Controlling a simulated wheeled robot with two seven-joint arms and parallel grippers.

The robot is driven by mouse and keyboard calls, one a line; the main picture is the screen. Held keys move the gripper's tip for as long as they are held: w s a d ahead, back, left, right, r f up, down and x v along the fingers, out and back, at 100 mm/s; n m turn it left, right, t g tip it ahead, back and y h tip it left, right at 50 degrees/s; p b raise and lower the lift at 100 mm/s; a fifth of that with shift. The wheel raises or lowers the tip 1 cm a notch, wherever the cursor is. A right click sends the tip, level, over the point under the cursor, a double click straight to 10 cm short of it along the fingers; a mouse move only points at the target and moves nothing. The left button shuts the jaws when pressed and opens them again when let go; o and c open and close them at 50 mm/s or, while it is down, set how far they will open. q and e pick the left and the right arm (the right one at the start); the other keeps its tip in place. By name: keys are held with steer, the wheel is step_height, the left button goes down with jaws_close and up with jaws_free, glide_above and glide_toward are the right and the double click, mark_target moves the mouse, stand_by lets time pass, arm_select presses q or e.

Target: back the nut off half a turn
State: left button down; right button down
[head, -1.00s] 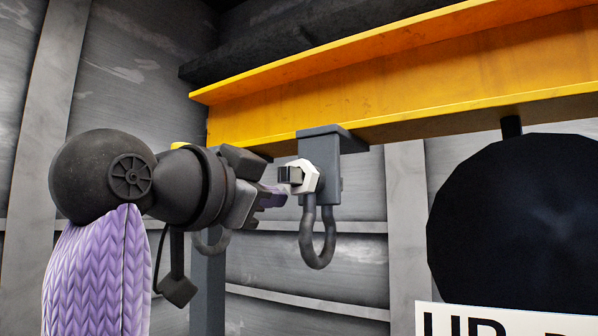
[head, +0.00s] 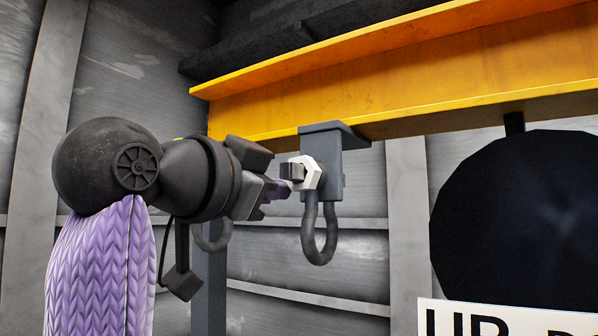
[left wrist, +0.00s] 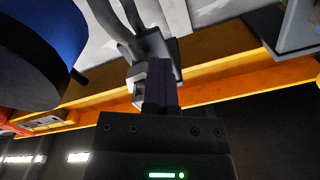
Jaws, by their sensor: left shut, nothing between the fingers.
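A pale hex nut (head: 314,177) sits on a dark square-ended bolt (head: 291,170) on a grey bracket (head: 322,150) under a yellow beam. A U-shaped shackle (head: 319,247) hangs from the bracket. My left gripper (head: 284,187) is at the left of the nut, with its purple-tinted fingertips close by the bolt end. In the left wrist view my closed fingers (left wrist: 162,82) overlap the bracket, and part of the pale nut (left wrist: 138,74) shows beside them. They are shut with nothing held. I cannot tell whether they touch the nut or bolt. My right gripper is out of view.
The yellow beam (head: 400,85) runs across just above the bracket. A large dark round body (head: 520,220) hangs at the right, with a lettered white sign (head: 510,318) below it. Another hanging loop (head: 213,238) is behind my left gripper. Panelled walls stand behind.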

arm_select(q)
steer(key=shift+s+d+f, duration=0.1)
steer(key=shift+d+f, duration=0.05)
steer(key=shift+f, duration=0.05)
steer(key=shift+s+d+f+b, duration=0.3)
steer(key=shift+s+d+b, duration=0.2)
steer(key=shift+d+b, duration=0.1)
steer(key=shift+f+b+v, duration=0.2)
steer(key=shift+b+v, duration=0.6)
steer(key=shift+v, duration=0.7)
steer(key=shift+f+b+v, duration=0.2)
steer(key=shift+b+v, duration=0.6)
steer(key=shift+v, duration=0.65)
